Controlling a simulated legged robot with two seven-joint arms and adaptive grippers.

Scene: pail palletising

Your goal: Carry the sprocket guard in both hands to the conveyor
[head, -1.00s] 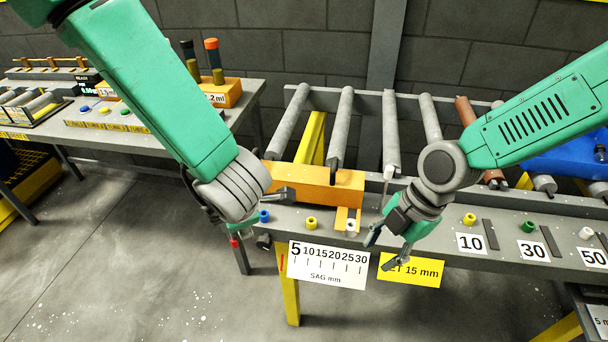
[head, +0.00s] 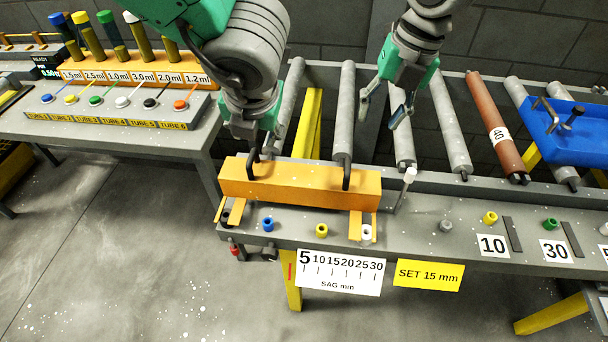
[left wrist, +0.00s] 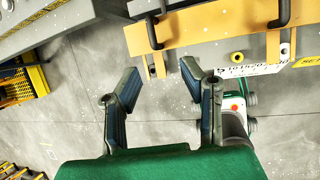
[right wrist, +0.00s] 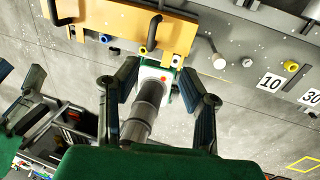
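The sprocket guard (head: 300,184) is a long orange cover with two black handles and tabs at its ends. It sits along the conveyor's front rail (head: 420,228). My left gripper (head: 250,138) is close by the guard's left handle in the head view, its fingers partly hidden. The left wrist view shows this gripper (left wrist: 160,75) open and empty, with the guard (left wrist: 205,28) ahead of it. My right gripper (head: 385,105) is open and empty over the rollers, up and right of the right handle. The right wrist view shows the guard (right wrist: 120,28) beyond its spread fingers (right wrist: 160,72).
Conveyor rollers (head: 447,125) lie behind the guard, with a brown roller (head: 490,120) and a blue tray (head: 565,130) at right. Coloured plugs and a SAG scale (head: 338,273) are on the front. A bench (head: 190,139) with a tube rack stands at left. Floor in front is clear.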

